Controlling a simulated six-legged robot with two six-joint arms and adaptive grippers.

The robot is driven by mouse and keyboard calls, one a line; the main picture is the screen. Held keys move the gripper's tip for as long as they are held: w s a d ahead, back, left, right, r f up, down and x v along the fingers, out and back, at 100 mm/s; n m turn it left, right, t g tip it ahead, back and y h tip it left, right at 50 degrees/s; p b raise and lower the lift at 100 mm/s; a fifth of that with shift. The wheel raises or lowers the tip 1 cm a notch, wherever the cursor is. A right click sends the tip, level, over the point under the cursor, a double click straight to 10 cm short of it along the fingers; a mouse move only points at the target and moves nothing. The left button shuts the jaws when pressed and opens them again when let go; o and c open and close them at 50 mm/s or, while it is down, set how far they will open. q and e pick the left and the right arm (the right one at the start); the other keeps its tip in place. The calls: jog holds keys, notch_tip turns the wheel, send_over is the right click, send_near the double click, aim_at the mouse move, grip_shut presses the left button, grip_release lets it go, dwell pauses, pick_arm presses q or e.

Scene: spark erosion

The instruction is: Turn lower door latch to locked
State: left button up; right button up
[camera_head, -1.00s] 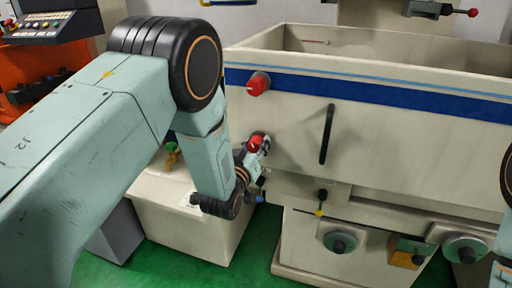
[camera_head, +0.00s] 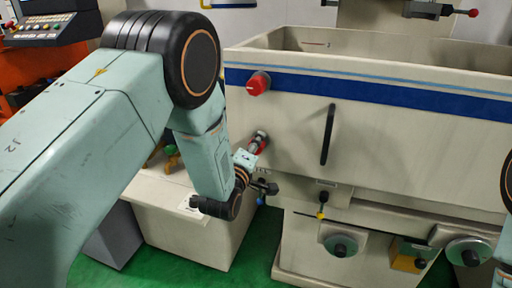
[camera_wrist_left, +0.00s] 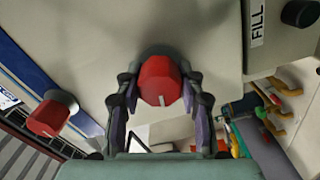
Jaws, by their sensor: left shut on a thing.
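The lower door latch is a red knob (camera_wrist_left: 158,82) with a white mark on its face, set on the pale tank front. In the wrist view it sits between the two fingers of my left gripper (camera_wrist_left: 160,88), which is shut on it. The white mark points toward the bottom of that view. In the head view the lower latch (camera_head: 262,147) is mostly hidden by my left gripper (camera_head: 258,150). The upper red latch (camera_head: 258,84) is on the blue stripe above, untouched; it also shows in the wrist view (camera_wrist_left: 47,118). My right gripper is out of view.
A black vertical door handle (camera_head: 327,134) stands right of the latches. Below are a small yellow-tipped lever (camera_head: 321,205) and round dials (camera_head: 341,245). A pale cabinet (camera_head: 190,225) stands below my left arm. A label reading FILL (camera_wrist_left: 257,22) is near the held latch.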

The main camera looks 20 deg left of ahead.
pick_arm(q)
jog(key=shift+n, duration=1.1)
jog(key=o, duration=1.2)
jog(key=s, duration=1.2)
jog(key=shift+a, duration=0.25)
